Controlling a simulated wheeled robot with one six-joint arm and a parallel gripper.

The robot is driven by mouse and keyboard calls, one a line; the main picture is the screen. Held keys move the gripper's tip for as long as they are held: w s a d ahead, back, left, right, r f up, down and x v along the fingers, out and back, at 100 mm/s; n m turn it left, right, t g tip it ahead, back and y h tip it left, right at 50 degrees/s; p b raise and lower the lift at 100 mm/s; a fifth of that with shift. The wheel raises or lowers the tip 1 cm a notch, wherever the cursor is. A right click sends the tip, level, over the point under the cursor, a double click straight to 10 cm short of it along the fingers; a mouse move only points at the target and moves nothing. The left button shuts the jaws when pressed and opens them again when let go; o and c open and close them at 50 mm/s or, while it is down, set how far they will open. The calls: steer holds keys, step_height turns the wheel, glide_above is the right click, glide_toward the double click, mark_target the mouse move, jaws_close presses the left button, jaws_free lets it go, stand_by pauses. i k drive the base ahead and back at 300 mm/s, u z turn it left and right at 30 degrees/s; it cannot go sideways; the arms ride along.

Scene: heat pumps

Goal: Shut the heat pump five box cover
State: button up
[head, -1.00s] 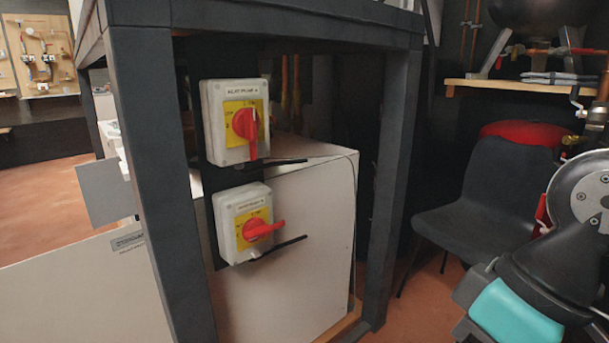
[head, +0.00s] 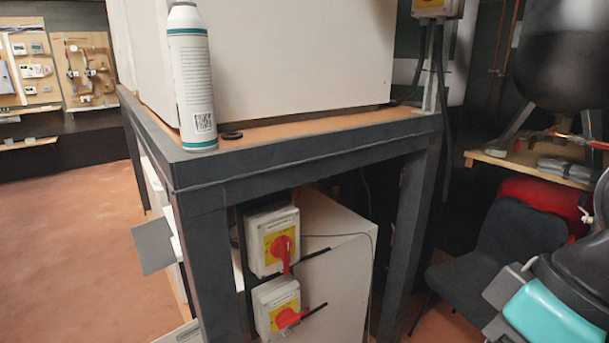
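Two grey switch boxes with yellow plates and red rotary handles are mounted one above the other under a dark table frame. The upper box (head: 271,241) has its handle pointing down. The lower box (head: 277,306) has its handle turned sideways to the right. Their labels are too small to read, so I cannot tell which box, if any, is heat pump five. A flat grey panel (head: 152,246) sticks out at the left of the frame; whether it is a box cover is unclear. My gripper is not in view; only part of my arm shows at the lower right.
A white spray can (head: 192,85) stands on the tabletop near its left corner, before a large white unit (head: 290,60). Another switch box (head: 437,8) is cut off at the top. A dark chair (head: 490,250) stands at the right. Open floor lies left.

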mark_target(151, 239)
steer(key=u, duration=0.05)
steer(key=k, duration=0.5)
steer(key=u, duration=2.7)
steer(key=i, duration=5.4)
steer(key=z, duration=3.95)
steer(key=i, duration=0.45)
steer(key=u, duration=0.05)
